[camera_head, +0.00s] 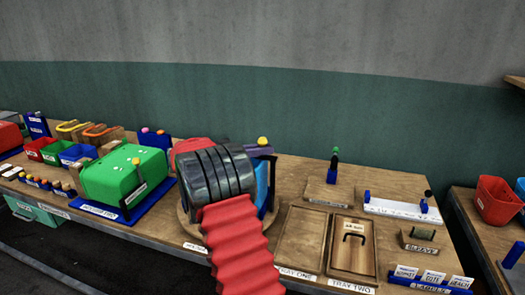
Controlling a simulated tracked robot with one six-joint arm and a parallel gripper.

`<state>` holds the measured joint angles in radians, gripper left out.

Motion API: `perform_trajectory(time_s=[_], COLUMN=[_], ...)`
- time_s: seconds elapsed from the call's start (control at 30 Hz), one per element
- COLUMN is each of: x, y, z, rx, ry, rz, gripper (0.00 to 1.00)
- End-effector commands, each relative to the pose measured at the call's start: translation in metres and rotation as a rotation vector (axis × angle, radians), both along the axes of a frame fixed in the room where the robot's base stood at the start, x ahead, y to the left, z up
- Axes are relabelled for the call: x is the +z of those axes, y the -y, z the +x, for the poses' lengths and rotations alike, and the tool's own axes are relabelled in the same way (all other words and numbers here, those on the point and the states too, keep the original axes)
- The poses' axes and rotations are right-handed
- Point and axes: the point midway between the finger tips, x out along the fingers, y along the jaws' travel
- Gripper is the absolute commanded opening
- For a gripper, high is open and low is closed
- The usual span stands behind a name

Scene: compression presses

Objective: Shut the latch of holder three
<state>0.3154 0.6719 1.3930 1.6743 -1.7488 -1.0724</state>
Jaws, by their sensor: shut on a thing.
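A round wooden base (187,222) stands at the middle of the bench and carries coloured holders. A red holder part (185,147) shows at its left and a blue part (262,180) at its right.
A green press (122,174) on a blue base stands close at left, with coloured bins (79,153) beyond. Wooden trays (303,236) lie at right, with a white rail (402,210) and label cards (431,276). A red bin (496,200) is on another table.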

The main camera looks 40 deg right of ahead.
Motion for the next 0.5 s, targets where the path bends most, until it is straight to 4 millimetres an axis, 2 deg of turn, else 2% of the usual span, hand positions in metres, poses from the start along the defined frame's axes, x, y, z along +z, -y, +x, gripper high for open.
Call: perform_trajectory(time_s=[0.03, 0.17, 0.2, 0.43, 0.5], x=[0.0108, 0.0108, 0.0108, 0.0107, 0.0092], y=[-0.0003, -0.0003, -0.0003, 0.0000, 0.0002], z=[0.0010, 0.0010, 0.0010, 0.0008, 0.0008], rx=[0.003, 0.003, 0.003, 0.002, 0.002], ry=[0.010, 0.010, 0.011, 0.009, 0.008], rz=[-0.017, -0.017, -0.018, -0.018, -0.016], gripper=[0.00, 0.00, 0.09, 0.25, 0.27])
